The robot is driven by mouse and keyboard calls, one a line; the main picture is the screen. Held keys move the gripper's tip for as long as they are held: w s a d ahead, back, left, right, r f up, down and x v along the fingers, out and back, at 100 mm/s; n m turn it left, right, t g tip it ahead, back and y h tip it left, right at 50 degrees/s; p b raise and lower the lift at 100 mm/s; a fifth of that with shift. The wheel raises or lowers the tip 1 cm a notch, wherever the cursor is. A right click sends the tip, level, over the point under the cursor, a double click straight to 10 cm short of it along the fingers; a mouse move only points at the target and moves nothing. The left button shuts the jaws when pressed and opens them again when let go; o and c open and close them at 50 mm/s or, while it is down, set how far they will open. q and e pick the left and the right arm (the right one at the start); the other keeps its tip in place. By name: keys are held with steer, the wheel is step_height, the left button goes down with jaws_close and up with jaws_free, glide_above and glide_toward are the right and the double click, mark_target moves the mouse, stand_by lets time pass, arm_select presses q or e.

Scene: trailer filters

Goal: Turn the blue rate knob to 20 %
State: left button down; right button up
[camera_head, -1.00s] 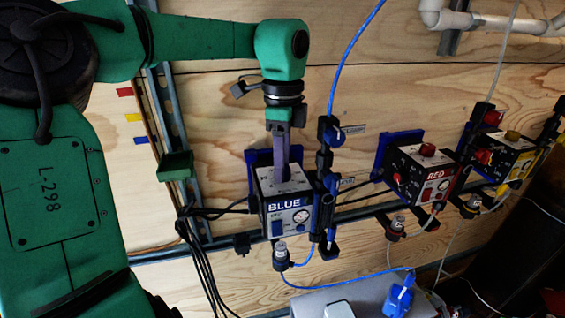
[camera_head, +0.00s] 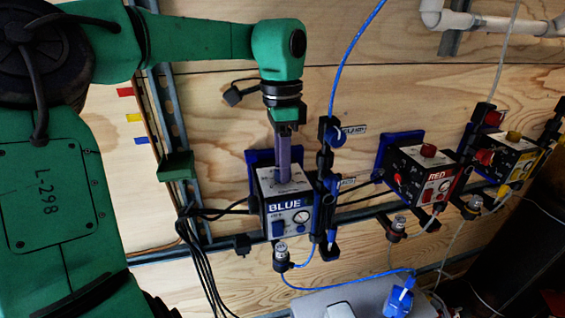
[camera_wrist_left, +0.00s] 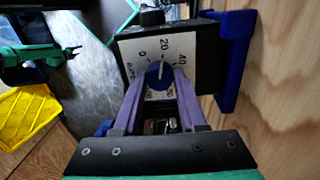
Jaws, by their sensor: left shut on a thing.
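The blue rate knob (camera_wrist_left: 156,78) sits on a white dial plate (camera_wrist_left: 130,51) on the black box in the left wrist view. Its white pointer line points up toward the 20 mark. My left gripper is shut on the knob; its purple fingers (camera_wrist_left: 158,88) hold it from both sides. In the head view, the left gripper (camera_head: 285,178) reaches down onto the top of the box labelled BLUE (camera_head: 289,225). The knob itself is hidden there by the fingers. My right gripper does not show in the head view.
A RED box (camera_head: 437,174) and a yellow-marked box (camera_head: 519,144) stand to the right along the wall. A vertical tube holder (camera_head: 323,180) with a blue hose stands right beside the BLUE box. Black cables (camera_head: 203,263) hang at its left.

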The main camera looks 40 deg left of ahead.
arm_select(q)
steer(key=shift+c, duration=2.3)
jaws_free()
step_height(320, 180, up, 15)
steer(key=p, duration=0.2)
steer(key=shift+w+a+f+p, duration=0.15)
steer(key=shift+a+f+p, duration=0.1)
steer(key=shift+p, duration=0.15)
